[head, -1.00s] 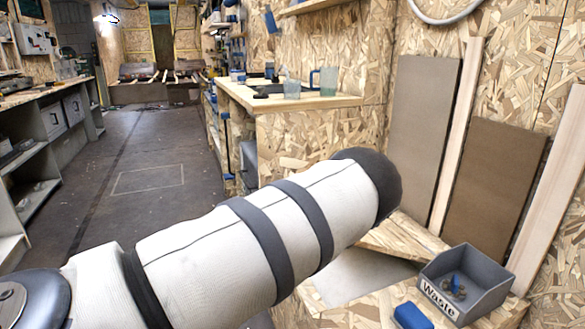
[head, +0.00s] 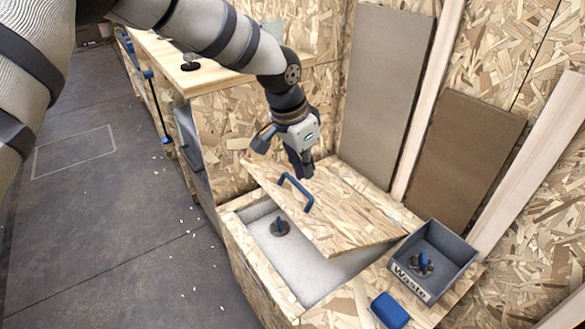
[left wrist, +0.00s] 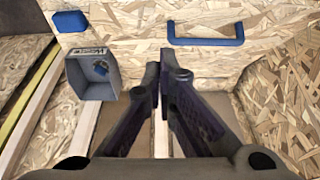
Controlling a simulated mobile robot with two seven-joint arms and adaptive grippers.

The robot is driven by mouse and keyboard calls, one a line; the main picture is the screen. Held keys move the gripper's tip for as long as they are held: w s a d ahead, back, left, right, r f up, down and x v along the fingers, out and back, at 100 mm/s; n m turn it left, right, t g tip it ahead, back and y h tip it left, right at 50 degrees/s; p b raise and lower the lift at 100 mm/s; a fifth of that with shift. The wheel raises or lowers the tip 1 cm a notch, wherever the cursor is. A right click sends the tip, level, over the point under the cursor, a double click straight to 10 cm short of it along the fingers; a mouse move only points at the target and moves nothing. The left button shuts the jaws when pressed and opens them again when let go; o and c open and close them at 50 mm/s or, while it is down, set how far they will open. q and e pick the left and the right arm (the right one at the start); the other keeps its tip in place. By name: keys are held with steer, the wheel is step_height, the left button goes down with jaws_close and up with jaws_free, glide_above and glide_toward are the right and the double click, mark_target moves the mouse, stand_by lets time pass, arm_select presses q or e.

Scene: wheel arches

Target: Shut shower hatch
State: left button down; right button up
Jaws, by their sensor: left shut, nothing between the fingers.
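The shower hatch (head: 335,205) is an OSB wooden lid with a blue handle (head: 296,190) near its left edge. It sits raised and askew over a wooden box (head: 245,260), leaving a wide gap at its left and front. Through the gap show the white shower basin (head: 300,262) and a small dark fitting (head: 279,227). My left gripper (head: 303,172) is shut and empty, pointing down just behind the handle. In the left wrist view, the shut fingers (left wrist: 168,62) lie below the handle (left wrist: 206,32), apart from it in the picture. My right gripper is not in view.
A grey waste bin (head: 445,255) with small items stands right of the hatch, with a blue block (head: 389,310) in front of it. Boards (head: 385,95) lean on the back wall. A wooden counter (head: 175,65) stands behind left. The floor (head: 110,240) at left is open.

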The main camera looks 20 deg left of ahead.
arm_select(q)
steer(key=b, duration=0.1)
glide_above(307, 216)
steer(key=x, duration=0.5)
steer(key=s+x, duration=0.1)
steer(key=x, duration=0.2)
steer(key=shift+s+a+f, duration=0.1)
steer(key=shift+a+f, duration=0.1)
steer(key=shift+a, duration=0.1)
steer(key=shift+s+a+f+p, duration=0.4)
steer(key=shift+s+f, duration=0.2)
steer(key=shift+f, duration=0.15)
steer(key=shift+s+a+f, duration=0.15)
steer(key=shift+s+f, duration=0.1)
steer(key=shift+f, duration=0.35)
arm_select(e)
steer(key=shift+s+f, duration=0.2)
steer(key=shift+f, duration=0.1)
